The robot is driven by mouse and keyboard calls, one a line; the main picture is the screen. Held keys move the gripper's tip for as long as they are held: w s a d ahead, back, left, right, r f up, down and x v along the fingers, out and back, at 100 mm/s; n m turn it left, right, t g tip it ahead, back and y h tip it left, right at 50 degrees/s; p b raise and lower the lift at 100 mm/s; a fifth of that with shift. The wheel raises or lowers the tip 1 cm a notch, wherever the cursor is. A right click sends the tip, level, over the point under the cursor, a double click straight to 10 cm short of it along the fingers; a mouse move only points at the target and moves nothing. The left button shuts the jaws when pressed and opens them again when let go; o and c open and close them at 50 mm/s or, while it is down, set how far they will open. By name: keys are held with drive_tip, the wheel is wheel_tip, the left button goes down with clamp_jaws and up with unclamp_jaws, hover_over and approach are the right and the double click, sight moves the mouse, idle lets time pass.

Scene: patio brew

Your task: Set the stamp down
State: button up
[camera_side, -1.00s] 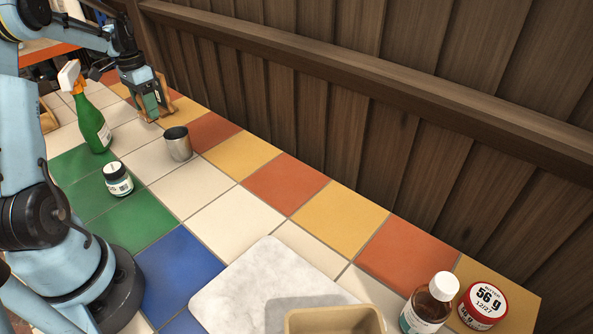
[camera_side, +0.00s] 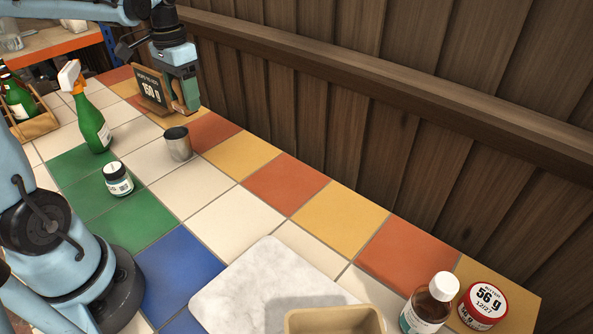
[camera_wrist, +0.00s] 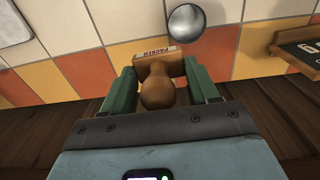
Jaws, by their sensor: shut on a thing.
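The stamp has a round brown wooden knob and a block with "PACKED" lettering. In the wrist view the stamp (camera_wrist: 157,91) lies between the two green fingers of my gripper (camera_wrist: 160,78), which is shut on it. In the side view my gripper (camera_side: 184,92) is at the far end of the tiled table, close to the wooden wall, beside the dark sign. Only a small brown part of the stamp shows there. I cannot tell whether its base touches the tiles.
A steel cup (camera_side: 177,145) is in front. A green spray bottle (camera_side: 91,125) and a small jar (camera_side: 117,180) stand left. A marble board (camera_side: 245,284) lies nearer. Tiles between cup and board are clear.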

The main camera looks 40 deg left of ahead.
drive_tip(key=s+d+f, duration=0.3)
drive_tip(key=s+d, duration=1.1)
drive_tip(key=d, duration=0.3)
drive_tip(key=a+f, duration=0.2)
drive_tip(key=a, duration=0.1)
drive_tip(key=a+f, duration=0.2)
drive_tip(key=a, duration=0.2)
drive_tip(key=a+f, duration=0.2)
drive_tip(key=a, duration=0.2)
drive_tip(key=shift+w+a+f, duration=0.1)
drive_tip(key=shift+a+f, duration=0.1)
drive_tip(key=shift+f, duration=2.05)
drive_tip(key=shift+f, duration=0.2)
drive_tip(key=o, duration=1.1)
drive_tip(key=shift+r, duration=0.1)
